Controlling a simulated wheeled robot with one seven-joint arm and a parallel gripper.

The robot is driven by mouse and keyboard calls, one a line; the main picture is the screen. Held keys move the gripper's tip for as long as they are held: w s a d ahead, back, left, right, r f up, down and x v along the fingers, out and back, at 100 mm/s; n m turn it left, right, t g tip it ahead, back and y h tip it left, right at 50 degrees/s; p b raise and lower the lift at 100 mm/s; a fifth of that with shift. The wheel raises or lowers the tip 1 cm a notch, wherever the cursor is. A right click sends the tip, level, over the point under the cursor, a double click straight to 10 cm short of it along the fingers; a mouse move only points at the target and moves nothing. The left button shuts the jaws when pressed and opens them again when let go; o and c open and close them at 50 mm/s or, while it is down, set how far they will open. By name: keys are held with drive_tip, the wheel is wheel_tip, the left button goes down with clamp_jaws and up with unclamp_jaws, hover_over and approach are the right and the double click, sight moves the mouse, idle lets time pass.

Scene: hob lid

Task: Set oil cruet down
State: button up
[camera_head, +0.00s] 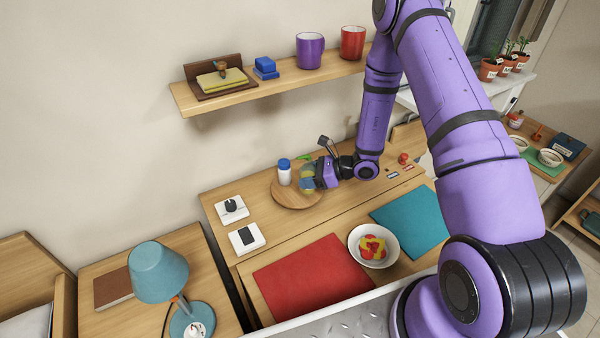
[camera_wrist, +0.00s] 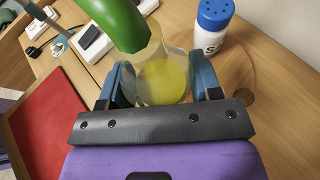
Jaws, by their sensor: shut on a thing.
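The oil cruet (camera_wrist: 162,80) is a clear vessel with yellow oil inside and a green top. It stands between the two fingers of my gripper (camera_wrist: 165,85), which is shut on it. In the head view my gripper (camera_head: 318,176) reaches in from the right at the round wooden board (camera_head: 297,197), and the cruet is mostly hidden by the fingers. A white shaker with a blue cap (camera_head: 284,172) stands on the board just left of the cruet; it also shows in the wrist view (camera_wrist: 211,28). I cannot tell whether the cruet's base touches the board.
A red mat (camera_head: 310,280), a white bowl of fruit (camera_head: 373,246) and a teal mat (camera_head: 412,222) lie nearer on the worktop. Two white switch plates (camera_head: 232,209) are at the left. A wooden shelf (camera_head: 270,82) with mugs hangs above. Small red items (camera_head: 403,158) sit to the right.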

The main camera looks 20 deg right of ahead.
hover_over(289, 174)
drive_tip(key=s+d, duration=0.2)
drive_tip(key=d, duration=0.1)
drive_tip(key=shift+w+f, duration=0.2)
drive_tip(key=shift+f, duration=0.1)
drive_tip(key=shift+w+f, duration=0.1)
drive_tip(key=shift+f, duration=1.65)
drive_tip(key=shift+f, duration=0.15)
drive_tip(key=o, duration=1.1)
